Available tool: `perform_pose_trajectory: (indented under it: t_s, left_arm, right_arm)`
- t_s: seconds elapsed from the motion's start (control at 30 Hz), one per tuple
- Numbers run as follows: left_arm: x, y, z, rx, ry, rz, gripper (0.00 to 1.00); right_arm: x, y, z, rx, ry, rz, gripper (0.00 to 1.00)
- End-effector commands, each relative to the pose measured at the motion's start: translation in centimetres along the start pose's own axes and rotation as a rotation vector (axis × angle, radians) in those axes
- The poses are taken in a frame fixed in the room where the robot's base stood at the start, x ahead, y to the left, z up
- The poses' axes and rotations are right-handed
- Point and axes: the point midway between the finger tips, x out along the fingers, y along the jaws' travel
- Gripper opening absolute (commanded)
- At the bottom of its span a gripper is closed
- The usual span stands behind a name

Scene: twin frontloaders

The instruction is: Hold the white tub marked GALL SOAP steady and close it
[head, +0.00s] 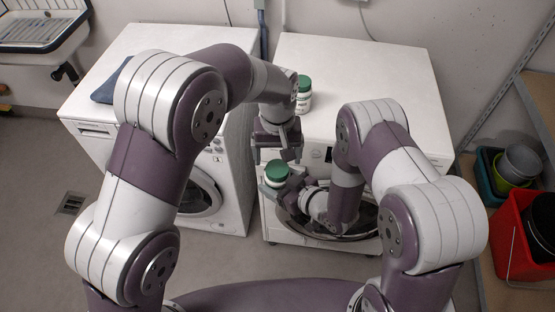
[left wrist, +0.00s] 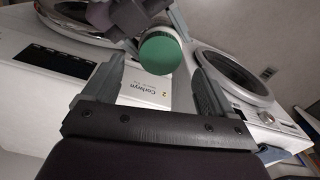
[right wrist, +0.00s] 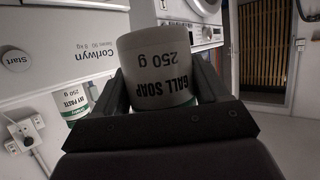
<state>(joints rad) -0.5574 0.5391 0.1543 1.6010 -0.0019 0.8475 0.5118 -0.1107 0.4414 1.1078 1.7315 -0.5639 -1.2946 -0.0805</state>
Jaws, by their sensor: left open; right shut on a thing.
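The white GALL SOAP tub (right wrist: 158,68) is clamped between the fingers of my right gripper (right wrist: 162,88); its lettering is upside down in the right wrist view. In the head view the tub (head: 276,183) is held upright in front of the right-hand machine. Its green lid (head: 277,172) sits on top; whether it is fully tightened cannot be told. My left gripper (head: 278,152) is open and empty, pointing down above the tub, apart from it. In the left wrist view the lid (left wrist: 159,55) appears beyond and between the open fingers.
A second white tub with a green lid (head: 303,95) stands on the right-hand machine's top (head: 370,75); in the right wrist view it is marked PASTE (right wrist: 71,103). The left-hand machine (head: 165,45) bears a blue folded cloth (head: 106,85). A red bucket (head: 520,235) is far right.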

Motion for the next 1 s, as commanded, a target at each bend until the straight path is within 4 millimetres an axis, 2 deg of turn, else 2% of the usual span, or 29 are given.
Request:
perform_pose_trajectory:
  t_s: [0.27,0.3,0.33,0.5,0.6,0.87,1.0]
  left_arm:
    - [-0.4,0.0,0.0,0.000,-0.001,0.000,0.86]
    - [-0.4,0.0,0.0,-0.001,-0.001,0.000,0.82]
    - [-0.6,0.0,0.0,-0.006,0.000,0.000,0.82]
    - [-3.3,0.0,-0.1,-0.157,0.002,0.002,0.82]
    - [-4.0,0.0,0.0,-0.204,0.000,0.000,0.82]
    - [-3.8,0.0,0.0,-0.205,-0.001,0.000,0.82]
    - [-2.5,0.0,0.0,-0.204,-0.003,-0.002,0.82]
  right_arm:
    - [0.0,0.0,-0.1,0.000,0.002,0.000,0.00]
    - [0.0,0.0,-0.1,-0.001,0.002,0.000,0.00]
    - [0.0,0.0,-0.1,0.000,0.002,0.000,0.00]
    - [0.0,0.0,-0.1,0.000,0.002,0.000,0.00]
    - [0.0,0.0,-0.1,0.000,0.002,0.000,0.00]
    - [0.0,0.0,-0.1,-0.001,0.002,0.000,0.00]
    - [0.0,0.0,-0.1,0.000,0.001,0.000,0.00]
